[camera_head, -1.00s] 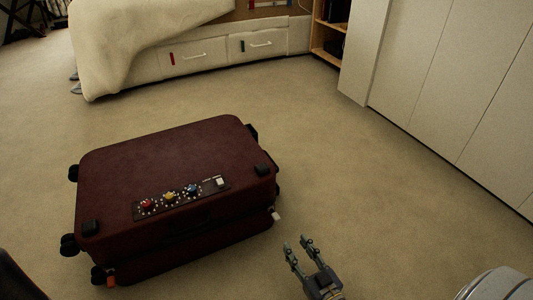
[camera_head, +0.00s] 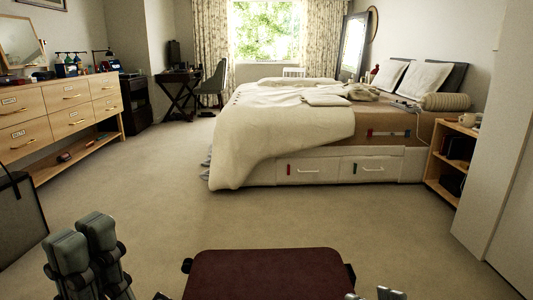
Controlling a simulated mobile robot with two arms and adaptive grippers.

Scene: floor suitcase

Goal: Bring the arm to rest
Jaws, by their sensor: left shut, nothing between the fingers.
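My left gripper (camera_head: 84,238) is at the lower left, with its grey padded fingers raised side by side. It is shut and empty, to the left of the suitcase and apart from it in the picture. The maroon suitcase (camera_head: 268,274) lies on the carpet at the bottom middle. Only the far part of its top shows, with dark fittings at its corners; its control panel is out of frame. Small grey metal parts at the bottom edge, right of the suitcase, look like the tips of my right gripper (camera_head: 376,295); the rest of it is cut off.
A bed with drawers (camera_head: 330,170) stands beyond open carpet (camera_head: 200,225). A wooden dresser (camera_head: 65,115) is at the left, with a dark-edged panel (camera_head: 18,225) nearer. A shelf (camera_head: 452,165) and a white cabinet (camera_head: 495,140) stand at the right.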

